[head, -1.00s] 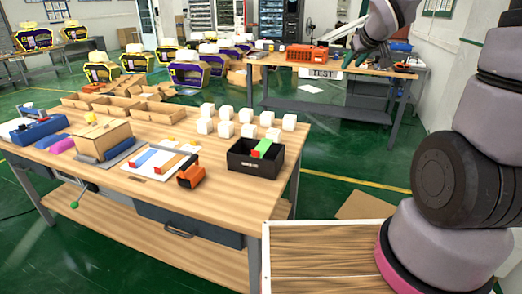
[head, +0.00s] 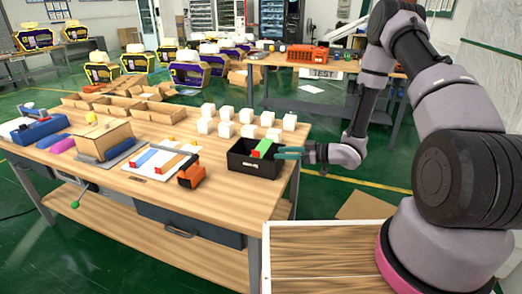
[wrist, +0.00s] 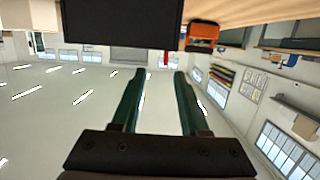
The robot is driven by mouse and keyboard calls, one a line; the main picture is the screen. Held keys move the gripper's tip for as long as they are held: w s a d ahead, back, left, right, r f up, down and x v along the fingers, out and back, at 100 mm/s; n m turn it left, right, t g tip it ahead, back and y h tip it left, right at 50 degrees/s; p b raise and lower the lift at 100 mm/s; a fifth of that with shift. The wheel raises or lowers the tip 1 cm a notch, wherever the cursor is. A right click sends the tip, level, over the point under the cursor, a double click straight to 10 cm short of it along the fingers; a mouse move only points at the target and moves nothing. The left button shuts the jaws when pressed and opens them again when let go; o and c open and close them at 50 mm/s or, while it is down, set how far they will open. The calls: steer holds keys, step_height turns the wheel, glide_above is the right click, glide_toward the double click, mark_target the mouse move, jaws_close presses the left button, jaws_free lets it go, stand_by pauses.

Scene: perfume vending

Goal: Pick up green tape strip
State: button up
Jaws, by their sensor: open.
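The green tape strip (head: 262,148) has a red end and leans in the black bin (head: 241,165), its upper part sticking out above the rim. My gripper (head: 280,153) has teal fingers pointing left. It is just right of the strip, over or beside the bin's right edge; contact cannot be told. In the wrist view the open fingers (wrist: 161,73) have an empty gap. The black bin (wrist: 120,22) fills the top, and a small red piece (wrist: 165,58), seemingly the strip's red end, shows just beyond the fingertips.
White boxes (head: 247,131) stand behind the bin. The table's right edge (head: 300,160) is close to the bin. Bare wood lies in front.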

mark_target(256, 156)
steer(key=x, duration=0.6)
steer(key=s+x, duration=0.1)
steer(key=x, duration=0.2)
steer(key=shift+a, duration=0.55)
steer(key=shift+w+a, duration=0.25)
steer(key=shift+a, duration=0.1)
jaws_close()
